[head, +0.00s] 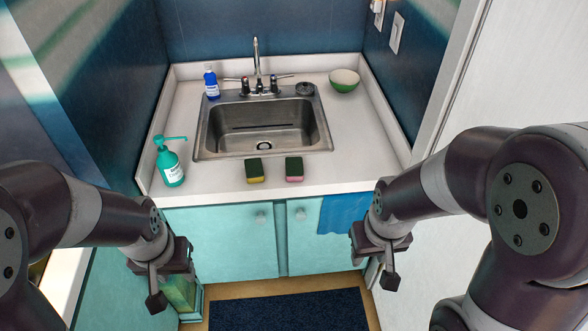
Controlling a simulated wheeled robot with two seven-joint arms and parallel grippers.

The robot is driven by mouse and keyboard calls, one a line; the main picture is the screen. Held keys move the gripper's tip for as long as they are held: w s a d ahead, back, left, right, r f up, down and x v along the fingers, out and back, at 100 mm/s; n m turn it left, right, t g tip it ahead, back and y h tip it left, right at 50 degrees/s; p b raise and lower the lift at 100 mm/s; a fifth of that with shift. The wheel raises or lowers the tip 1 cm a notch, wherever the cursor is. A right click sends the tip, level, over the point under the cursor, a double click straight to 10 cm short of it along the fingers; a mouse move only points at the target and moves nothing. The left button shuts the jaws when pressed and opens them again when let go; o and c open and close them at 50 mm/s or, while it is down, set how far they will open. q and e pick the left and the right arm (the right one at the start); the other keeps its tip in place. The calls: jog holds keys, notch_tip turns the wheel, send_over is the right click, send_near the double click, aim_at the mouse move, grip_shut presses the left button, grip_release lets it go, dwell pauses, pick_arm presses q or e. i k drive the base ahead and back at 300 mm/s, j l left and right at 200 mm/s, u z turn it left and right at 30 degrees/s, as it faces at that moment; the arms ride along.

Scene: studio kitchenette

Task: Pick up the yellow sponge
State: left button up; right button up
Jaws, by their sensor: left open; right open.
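The yellow sponge (256,178) has a dark green top and lies on the white counter in front of the sink. A pink sponge (294,176), also with a dark green top, lies just to its right, with a small gap between them. My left gripper (162,289) is open and empty, pointing down in front of the cabinets, lower and to the left of the yellow sponge. My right gripper (378,271) is open and empty, lower and to the right of both sponges. Neither gripper touches a sponge.
Behind the sponges is the steel sink (215,150) with its faucet (257,70). A teal soap pump (170,165) stands left, a blue bottle (211,84) behind it, a green bowl (344,80) back right. A blue towel (342,213) hangs on the cabinet front.

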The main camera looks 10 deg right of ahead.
aim_at(254, 167)
jog(key=i+j+z, duration=0.1)
jog(key=i+z, duration=0.25)
jog(key=i+j+z, duration=0.2)
jog(key=z, duration=0.15)
jog(key=i+j+z, duration=0.35)
jog(key=i, duration=0.05)
